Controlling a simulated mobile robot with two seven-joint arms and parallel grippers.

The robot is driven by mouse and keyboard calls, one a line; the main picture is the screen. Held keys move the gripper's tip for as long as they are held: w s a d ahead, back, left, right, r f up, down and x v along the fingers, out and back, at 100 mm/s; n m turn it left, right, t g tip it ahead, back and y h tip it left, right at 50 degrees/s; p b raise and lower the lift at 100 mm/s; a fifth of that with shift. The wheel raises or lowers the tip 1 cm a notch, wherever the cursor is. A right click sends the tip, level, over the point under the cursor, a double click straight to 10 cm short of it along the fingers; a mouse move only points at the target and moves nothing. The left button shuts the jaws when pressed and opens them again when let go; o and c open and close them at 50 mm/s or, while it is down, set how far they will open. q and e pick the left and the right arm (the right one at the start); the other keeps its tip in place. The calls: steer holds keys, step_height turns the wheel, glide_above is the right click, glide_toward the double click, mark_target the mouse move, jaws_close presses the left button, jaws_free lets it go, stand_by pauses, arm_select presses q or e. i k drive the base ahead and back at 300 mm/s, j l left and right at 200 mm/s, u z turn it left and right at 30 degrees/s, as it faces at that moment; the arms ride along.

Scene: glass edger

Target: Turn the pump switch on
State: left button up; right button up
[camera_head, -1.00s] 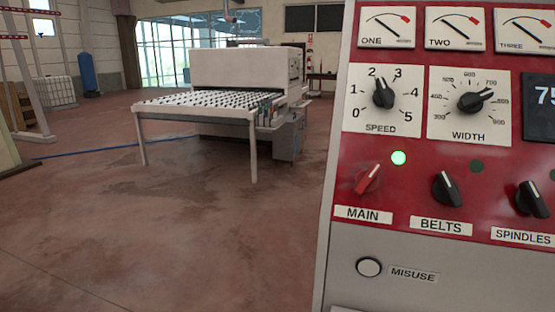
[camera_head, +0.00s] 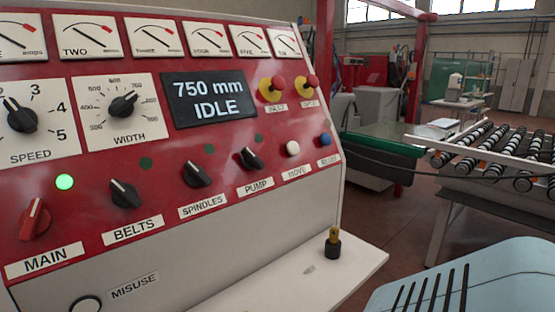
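The pump switch (camera_head: 252,159) is a black rotary knob with a white pointer line, on the red control panel (camera_head: 225,140). Its label PUMP (camera_head: 255,187) is below it, and a dark, unlit lamp sits just above it. To its left are the black spindles switch (camera_head: 197,174), the black belts switch (camera_head: 125,194) and the red main switch (camera_head: 35,220). A green lamp (camera_head: 64,182) glows above the main switch. The display (camera_head: 208,98) reads 750 mm IDLE. Neither of my grippers shows in the view.
Right of the pump switch are a white button (camera_head: 292,148) and a blue button (camera_head: 325,139). A shelf (camera_head: 300,285) with a small black-and-yellow joystick (camera_head: 332,243) juts out below. A roller conveyor (camera_head: 490,155) stands at right.

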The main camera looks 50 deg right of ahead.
mark_target(249, 161)
steer(key=z, duration=1.55)
